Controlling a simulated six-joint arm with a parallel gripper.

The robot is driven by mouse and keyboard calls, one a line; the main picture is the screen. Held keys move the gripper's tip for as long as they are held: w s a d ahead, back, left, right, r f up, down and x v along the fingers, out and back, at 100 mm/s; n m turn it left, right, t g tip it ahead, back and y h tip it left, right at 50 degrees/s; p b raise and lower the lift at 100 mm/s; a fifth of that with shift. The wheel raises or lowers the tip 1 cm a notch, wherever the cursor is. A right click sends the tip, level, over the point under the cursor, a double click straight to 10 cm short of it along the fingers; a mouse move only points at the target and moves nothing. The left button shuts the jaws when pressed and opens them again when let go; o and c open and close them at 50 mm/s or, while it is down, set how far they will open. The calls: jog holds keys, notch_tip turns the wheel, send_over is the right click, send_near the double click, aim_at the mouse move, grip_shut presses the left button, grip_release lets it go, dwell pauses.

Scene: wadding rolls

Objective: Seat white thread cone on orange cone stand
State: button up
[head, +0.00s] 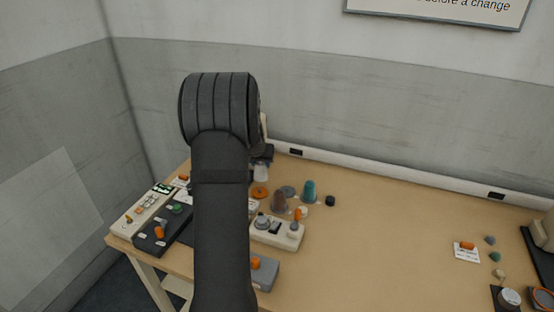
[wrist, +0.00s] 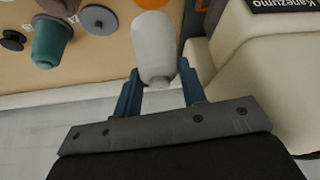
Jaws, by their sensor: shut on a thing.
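The white thread cone (wrist: 152,42) is between the two blue fingers of my gripper (wrist: 158,72) in the wrist view, and the gripper is shut on it. In the head view the white cone (head: 261,173) shows just below my gripper (head: 263,158), partly hidden by my arm. The orange cone stand (head: 260,192) is on the table just in front of the cone. In the wrist view only a sliver of the orange stand (wrist: 150,4) shows past the cone's far end. Cone and stand look apart; the cone's height above the table is unclear.
A teal cone (head: 309,189), a brown cone (head: 279,201), a grey disc (head: 288,191) and a black spool (head: 330,200) stand to the right. A cream control box (head: 277,232) is in front. A pale casing (wrist: 260,60) is close beside my gripper. The table's middle right is clear.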

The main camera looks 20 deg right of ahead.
jog(key=shift+w+a+f, duration=0.15)
jog(key=shift+a+f, duration=0.15)
jog(key=shift+a, duration=0.05)
jog(key=shift+f, duration=2.2)
jog(key=shift+f, duration=0.2)
jog(key=shift+f, duration=0.3)
jog(key=shift+f, duration=0.35)
jog(key=o, duration=1.1)
jog(key=shift+o, duration=0.5)
